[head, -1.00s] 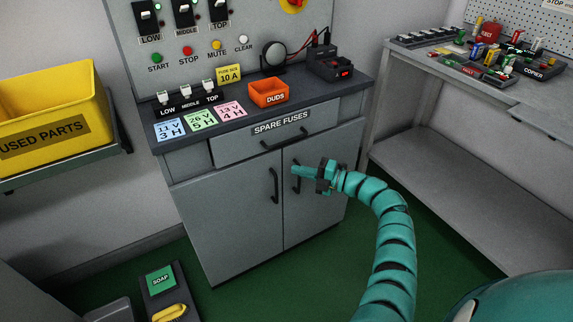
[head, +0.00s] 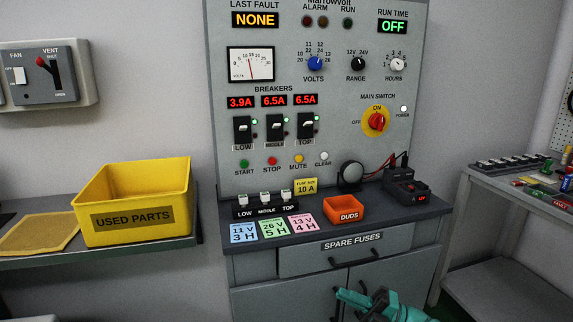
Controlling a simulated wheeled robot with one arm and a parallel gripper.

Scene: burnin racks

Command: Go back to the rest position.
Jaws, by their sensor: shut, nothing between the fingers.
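My teal gripper (head: 345,297) shows at the bottom of the head view, in front of the grey cabinet doors and below the spare fuses drawer (head: 310,260). Its fingers point left, look closed together, and hold nothing that I can see. Most of my arm is below the frame. Whether the gripper touches the cabinet cannot be told.
The cabinet top (head: 405,212) carries the orange duds bin (head: 345,216), coloured cards and a black device. The control panel (head: 240,20) rises behind. A yellow used parts bin (head: 140,218) stands on the left shelf. A grey workbench (head: 500,185) is at right.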

